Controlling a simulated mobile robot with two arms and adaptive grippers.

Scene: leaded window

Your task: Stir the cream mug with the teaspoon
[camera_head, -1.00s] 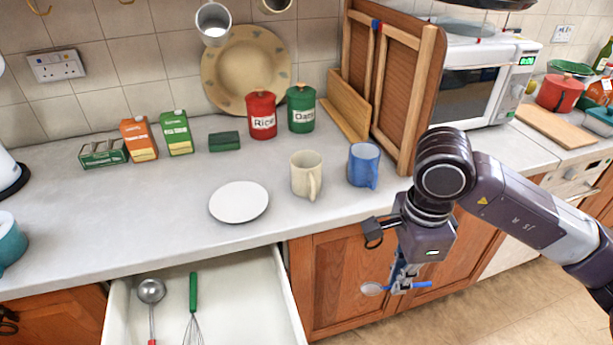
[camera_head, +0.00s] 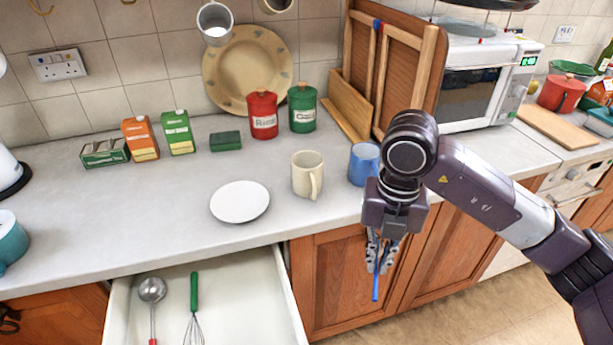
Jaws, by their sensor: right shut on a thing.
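The cream mug (camera_head: 304,176) stands upright on the grey counter near its front edge, with its handle turned toward the front right. My right gripper (camera_head: 381,268) points down in front of the counter edge, to the right of and lower in the picture than the cream mug. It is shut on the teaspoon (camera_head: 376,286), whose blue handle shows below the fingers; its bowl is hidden. The spoon is apart from the mug, and the mug's contents cannot be made out. My left gripper is out of view.
A blue mug (camera_head: 362,164) stands right of the cream mug, partly behind my right gripper. A white plate (camera_head: 240,202) lies to the left. An open drawer (camera_head: 247,300) below holds a ladle (camera_head: 152,290) and a green-handled whisk (camera_head: 194,292).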

